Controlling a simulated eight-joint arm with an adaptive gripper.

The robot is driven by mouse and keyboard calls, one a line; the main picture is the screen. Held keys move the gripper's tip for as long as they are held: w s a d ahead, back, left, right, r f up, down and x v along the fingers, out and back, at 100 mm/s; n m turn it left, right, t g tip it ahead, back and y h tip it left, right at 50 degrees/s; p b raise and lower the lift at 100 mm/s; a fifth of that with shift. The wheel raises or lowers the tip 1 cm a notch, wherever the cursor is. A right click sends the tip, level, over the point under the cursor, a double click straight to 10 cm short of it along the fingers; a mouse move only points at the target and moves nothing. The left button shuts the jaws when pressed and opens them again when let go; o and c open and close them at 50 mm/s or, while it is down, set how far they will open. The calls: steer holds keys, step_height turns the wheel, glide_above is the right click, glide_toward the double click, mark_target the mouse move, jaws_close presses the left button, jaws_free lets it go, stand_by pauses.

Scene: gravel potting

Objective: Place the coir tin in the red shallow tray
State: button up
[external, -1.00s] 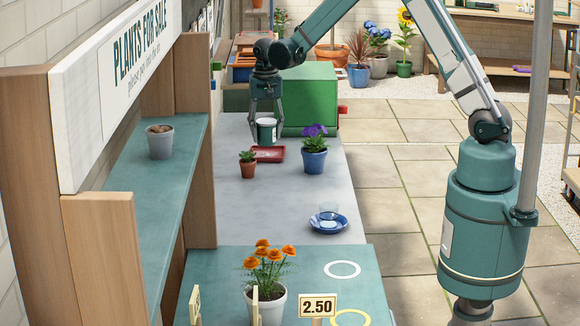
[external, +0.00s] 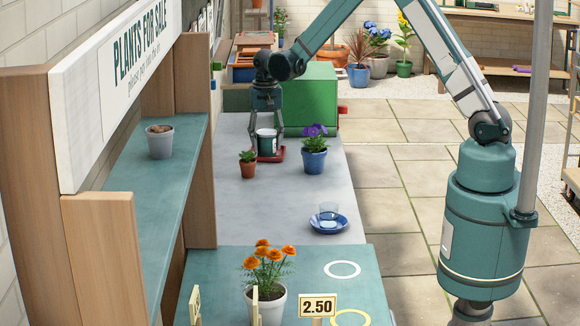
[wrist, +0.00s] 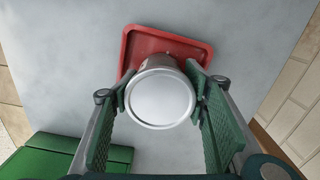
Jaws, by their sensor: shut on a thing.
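I cannot tell whether the tin touches the tray.
A small succulent in a terracotta pot (external: 248,165) stands close to the left finger. A purple flower in a blue pot (external: 314,157) stands to the right. A green box (external: 310,95) is behind. A blue saucer with a glass (external: 328,222) is nearer the camera.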

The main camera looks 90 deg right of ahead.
steer(key=shift+f, duration=0.15)
steer(key=o, duration=1.1)
steer(key=shift+r, duration=0.2)
step_height(320, 180, up, 12)
steer(key=shift+p, duration=0.55)
